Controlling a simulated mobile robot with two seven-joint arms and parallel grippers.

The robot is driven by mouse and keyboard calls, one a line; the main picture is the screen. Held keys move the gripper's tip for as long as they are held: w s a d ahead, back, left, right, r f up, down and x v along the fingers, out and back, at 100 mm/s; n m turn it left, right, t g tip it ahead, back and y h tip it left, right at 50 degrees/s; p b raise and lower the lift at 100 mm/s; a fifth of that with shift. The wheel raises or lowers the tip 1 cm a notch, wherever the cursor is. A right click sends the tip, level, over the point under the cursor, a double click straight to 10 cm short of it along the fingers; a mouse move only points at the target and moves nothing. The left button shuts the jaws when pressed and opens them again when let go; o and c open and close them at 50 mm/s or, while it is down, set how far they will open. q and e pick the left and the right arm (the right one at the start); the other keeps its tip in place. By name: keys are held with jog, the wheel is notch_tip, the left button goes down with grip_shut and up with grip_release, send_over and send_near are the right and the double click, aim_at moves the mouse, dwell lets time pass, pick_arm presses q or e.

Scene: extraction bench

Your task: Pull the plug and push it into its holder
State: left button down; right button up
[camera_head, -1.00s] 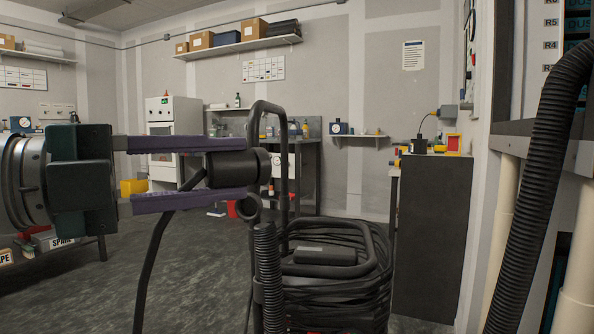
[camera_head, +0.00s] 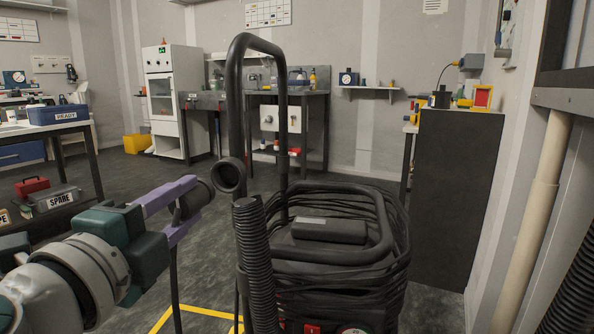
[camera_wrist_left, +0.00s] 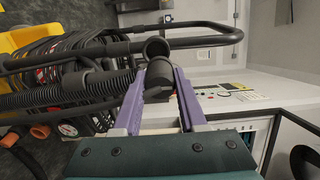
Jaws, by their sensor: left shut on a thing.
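The black cylindrical plug (camera_head: 193,199) is between the purple fingers of my left gripper (camera_head: 186,203), which is shut on it. Its black cord (camera_head: 175,285) hangs down below. The likely holder is a dark ring (camera_head: 230,177) on the machine's handle, just right of and slightly above the plug in the head view. In the left wrist view the plug (camera_wrist_left: 158,74) lies in front of the ring (camera_wrist_left: 155,47) and overlaps its lower edge; I cannot tell whether they touch. My right gripper is out of view.
The black machine (camera_head: 340,260) with coiled hose stands at centre, its tall handle (camera_head: 235,95) rising beside the ring. A ribbed hose (camera_head: 255,250) stands upright below the ring. A dark cabinet (camera_head: 455,200) is at right.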

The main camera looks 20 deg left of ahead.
aim_at(203, 194)
pick_arm(q)
jog(key=shift+w+f, duration=0.1)
jog(key=shift+f, duration=0.15)
jog(key=shift+s+f, duration=0.1)
jog(key=shift+s, duration=0.35)
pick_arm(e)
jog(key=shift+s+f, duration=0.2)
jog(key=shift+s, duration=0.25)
pick_arm(q)
jog(key=shift+w+a+b, duration=0.2)
jog(key=shift+w, duration=0.95)
jog(key=shift+w+a+b, duration=0.2)
jog(key=shift+w, duration=0.9)
jog(key=shift+w+a, duration=0.1)
jog(key=shift+w, duration=0.55)
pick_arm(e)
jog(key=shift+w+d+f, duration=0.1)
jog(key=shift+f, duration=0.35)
pick_arm(q)
jog(key=shift+w+a+b, duration=0.15)
jog(key=shift+w+b, duration=0.05)
jog(key=shift+w, duration=0.5)
jog(key=shift+w+a+b, duration=0.15)
jog(key=shift+w+b, duration=0.05)
jog(key=shift+w, duration=0.45)
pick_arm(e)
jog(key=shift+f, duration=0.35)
pick_arm(q)
jog(key=shift+c, duration=1.9)
grip_release()
